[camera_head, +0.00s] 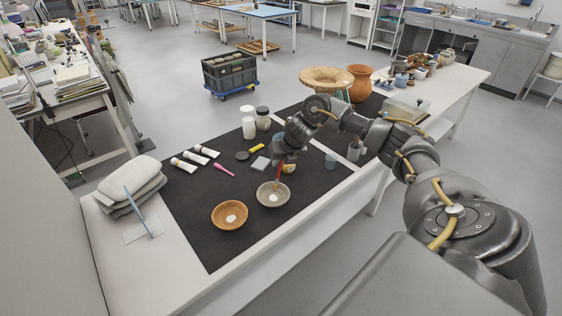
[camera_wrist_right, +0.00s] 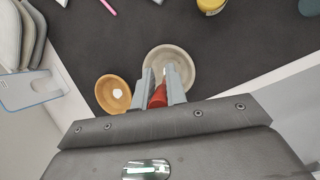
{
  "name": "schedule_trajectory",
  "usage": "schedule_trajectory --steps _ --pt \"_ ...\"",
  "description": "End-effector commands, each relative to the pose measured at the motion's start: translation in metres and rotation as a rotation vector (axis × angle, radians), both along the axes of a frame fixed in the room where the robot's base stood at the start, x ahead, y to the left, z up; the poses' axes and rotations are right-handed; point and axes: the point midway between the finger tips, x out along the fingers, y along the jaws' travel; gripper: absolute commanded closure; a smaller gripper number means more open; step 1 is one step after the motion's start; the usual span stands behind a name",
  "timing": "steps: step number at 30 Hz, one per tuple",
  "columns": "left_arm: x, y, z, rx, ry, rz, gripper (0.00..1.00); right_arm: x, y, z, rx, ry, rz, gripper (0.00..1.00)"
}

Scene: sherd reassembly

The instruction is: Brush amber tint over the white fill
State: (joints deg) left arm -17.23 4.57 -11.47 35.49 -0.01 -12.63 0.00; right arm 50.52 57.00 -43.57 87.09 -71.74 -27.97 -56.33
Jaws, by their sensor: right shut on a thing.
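My right gripper (camera_head: 280,164) is shut on a red-handled brush (camera_head: 278,175), which points down over a grey bowl (camera_head: 261,200). In the right wrist view the brush (camera_wrist_right: 158,97) sits between the two fingers, and its tip lies over the grey bowl (camera_wrist_right: 186,62). A pale white spot (camera_head: 272,198) shows inside the grey bowl. An orange-brown bowl (camera_head: 221,222) stands to its left with a white fill patch (camera_head: 231,218) inside; the patch also shows in the right wrist view (camera_wrist_right: 118,94). Whether the brush tip touches the grey bowl is unclear. My left gripper is out of view.
A jar with yellow (camera_head: 290,169) stands close behind the grey bowl. White tubes (camera_head: 184,165), a pink tool (camera_head: 225,170) and white jars (camera_head: 248,128) lie or stand farther back on the dark mat (camera_head: 200,240). The mat's front left is clear.

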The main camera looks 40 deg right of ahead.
Motion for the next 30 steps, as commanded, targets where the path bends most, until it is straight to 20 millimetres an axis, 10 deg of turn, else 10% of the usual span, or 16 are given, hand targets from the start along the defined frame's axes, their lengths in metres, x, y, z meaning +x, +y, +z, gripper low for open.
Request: schedule_trajectory --steps 30 --pt "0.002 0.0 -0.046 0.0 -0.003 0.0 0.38 0.0 -0.004 -0.053 0.0 -0.001 0.015 1.0"
